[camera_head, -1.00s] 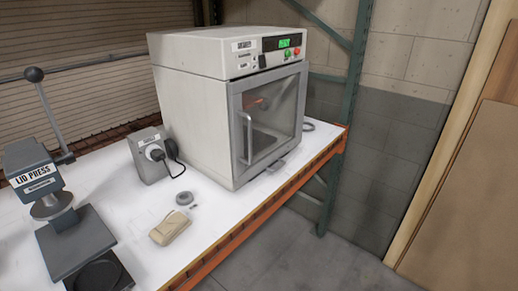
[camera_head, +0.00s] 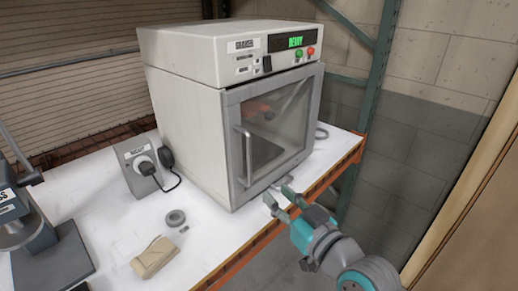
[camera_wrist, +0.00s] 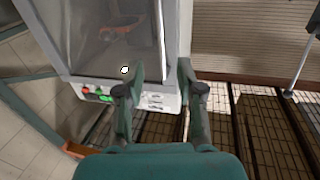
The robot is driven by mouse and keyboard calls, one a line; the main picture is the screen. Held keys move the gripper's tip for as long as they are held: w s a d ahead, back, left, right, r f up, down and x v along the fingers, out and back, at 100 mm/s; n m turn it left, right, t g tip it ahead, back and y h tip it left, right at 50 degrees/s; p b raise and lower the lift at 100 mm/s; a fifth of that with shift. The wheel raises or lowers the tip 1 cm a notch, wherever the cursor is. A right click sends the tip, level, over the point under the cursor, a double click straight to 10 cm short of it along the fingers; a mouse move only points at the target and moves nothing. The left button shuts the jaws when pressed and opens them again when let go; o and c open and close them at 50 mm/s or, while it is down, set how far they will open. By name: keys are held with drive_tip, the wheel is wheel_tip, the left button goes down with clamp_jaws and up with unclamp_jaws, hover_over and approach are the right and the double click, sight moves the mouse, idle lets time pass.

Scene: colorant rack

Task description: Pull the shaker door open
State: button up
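The shaker (camera_head: 185,110) is a white box-shaped machine on the bench, with a green lit display at the top. Its grey-framed door (camera_head: 284,112) with a clear window is closed. The upright bar handle (camera_head: 246,155) is on the door's left side. My gripper (camera_head: 279,198) is open and empty, in front of the door near its lower edge and to the right of the handle, apart from it. In the wrist view, the door window (camera_wrist: 95,35) and the red and green buttons show beyond the two spread fingers (camera_wrist: 156,85).
A lid press (camera_head: 45,245) stands at the far left of the white bench (camera_head: 110,215). A green rack post (camera_head: 375,90) stands to the right.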

sight(250, 156)
drive_tip(key=shift+n+y, duration=0.4)
drive_tip(key=shift+n, duration=0.1)
drive_tip(key=r+x, duration=0.1)
drive_tip(key=x, duration=0.3)
drive_tip(key=r+x, duration=0.1)
drive_tip(key=x, duration=0.3)
drive_tip(key=r+x, duration=0.1)
drive_tip(key=x, duration=0.4)
drive_tip(key=shift+d, duration=0.2)
clamp_jaws()
